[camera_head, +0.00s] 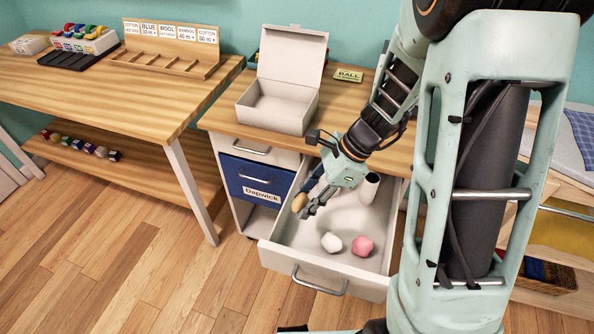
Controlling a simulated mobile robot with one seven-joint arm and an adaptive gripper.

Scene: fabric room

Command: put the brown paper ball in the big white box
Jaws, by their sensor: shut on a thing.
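My gripper (305,207) is over the left part of an open white drawer (285,258). It is shut on the brown paper ball (298,202), which shows at the left side of the fingers. The fingers partly hide the ball. The big white box (276,118) stands on the wooden desk top behind the drawer, up and left of my gripper, with its lid raised at the back. Its visible inside looks empty.
A white ball (331,243), a pink ball (362,246) and a white cylinder (369,188) lie in the drawer. A green "BALL" sign (348,76) is right of the box. A table (110,95) with a labelled rack stands further left.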

